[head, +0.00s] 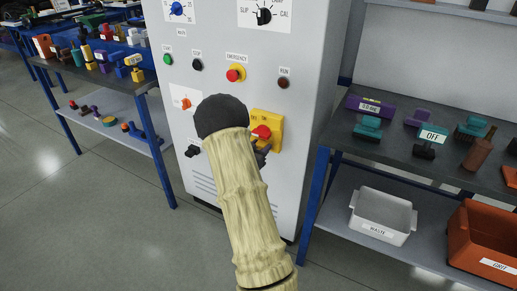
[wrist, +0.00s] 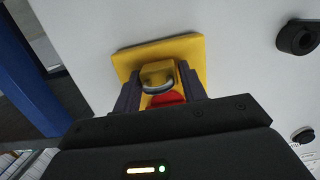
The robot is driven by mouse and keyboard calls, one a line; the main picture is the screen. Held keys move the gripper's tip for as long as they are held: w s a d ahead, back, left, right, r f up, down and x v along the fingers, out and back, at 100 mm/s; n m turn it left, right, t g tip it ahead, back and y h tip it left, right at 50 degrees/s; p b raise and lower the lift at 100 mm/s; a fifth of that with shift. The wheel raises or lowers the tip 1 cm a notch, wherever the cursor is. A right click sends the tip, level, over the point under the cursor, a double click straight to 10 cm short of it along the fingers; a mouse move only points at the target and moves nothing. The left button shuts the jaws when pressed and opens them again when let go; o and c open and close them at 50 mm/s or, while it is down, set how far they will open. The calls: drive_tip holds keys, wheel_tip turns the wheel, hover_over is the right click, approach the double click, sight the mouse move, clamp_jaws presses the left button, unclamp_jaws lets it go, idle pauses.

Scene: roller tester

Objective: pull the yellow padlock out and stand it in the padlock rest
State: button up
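A yellow plate with a red switch handle (head: 261,132) is on the front of the grey cabinet. In the wrist view the yellow padlock (wrist: 157,73), with a grey shackle, sits against the yellow plate (wrist: 190,48), just beyond the red handle (wrist: 167,99). My gripper (wrist: 160,84) faces the plate, its two dark fingers apart, one on each side of the padlock and handle. Firm contact with the padlock does not show. In the head view my arm partly hides the gripper (head: 261,152), and the padlock cannot be made out. I cannot identify the padlock rest.
The cabinet (head: 225,90) carries several buttons and dials around the plate. A black knob (wrist: 298,38) is at the right in the wrist view. A bench (head: 385,155) with stamps and tools stands right, a white bin (head: 383,215) below it. Another loaded bench (head: 95,75) stands left.

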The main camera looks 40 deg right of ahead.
clamp_jaws()
drive_tip(key=shift+s+a, duration=0.2)
drive_tip(key=shift+a, duration=0.4)
idle(0.3)
drive_tip(key=shift+c, duration=1.1)
unclamp_jaws()
clamp_jaws()
drive_tip(key=v, duration=0.3)
drive_tip(key=shift+s+a+f, duration=0.1)
drive_tip(key=shift+f, duration=0.1)
